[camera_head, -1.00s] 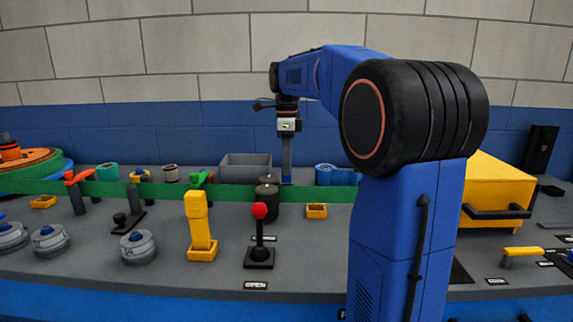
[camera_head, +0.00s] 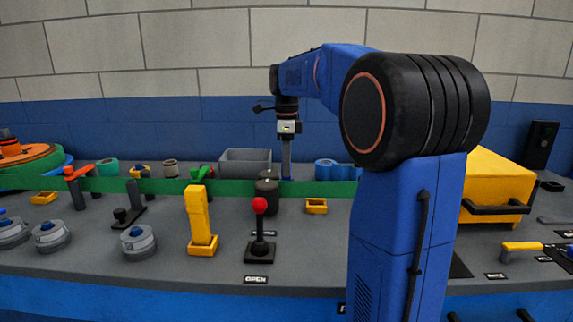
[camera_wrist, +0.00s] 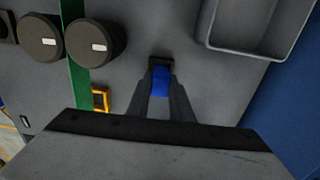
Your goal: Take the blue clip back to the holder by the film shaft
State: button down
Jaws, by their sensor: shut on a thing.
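The blue clip (camera_wrist: 160,82) is between the two fingers of my gripper (camera_wrist: 166,88) in the wrist view. My gripper is shut on it. A small dark block (camera_wrist: 160,61) shows at the clip's far end; I cannot tell whether the clip touches or sits in it. In the head view my gripper (camera_head: 286,172) points down behind the green rail, between the grey bin and the blue rolls (camera_head: 337,171); its tips are hidden. I cannot tell for sure which part is the film shaft.
The grey open bin (camera_head: 245,161) stands just left of my gripper and at the upper right in the wrist view. Two dark round knobs (camera_wrist: 95,43) and a small yellow holder (camera_wrist: 101,99) are to its left there. The green rail (camera_head: 225,186) runs across in front.

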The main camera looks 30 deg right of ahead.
jog(key=shift+f, duration=0.1)
jog(key=shift+f, duration=0.7)
jog(key=c, duration=1.5)
grip_release()
jog(key=shift+r, duration=0.1)
jog(key=shift+r, duration=3.45)
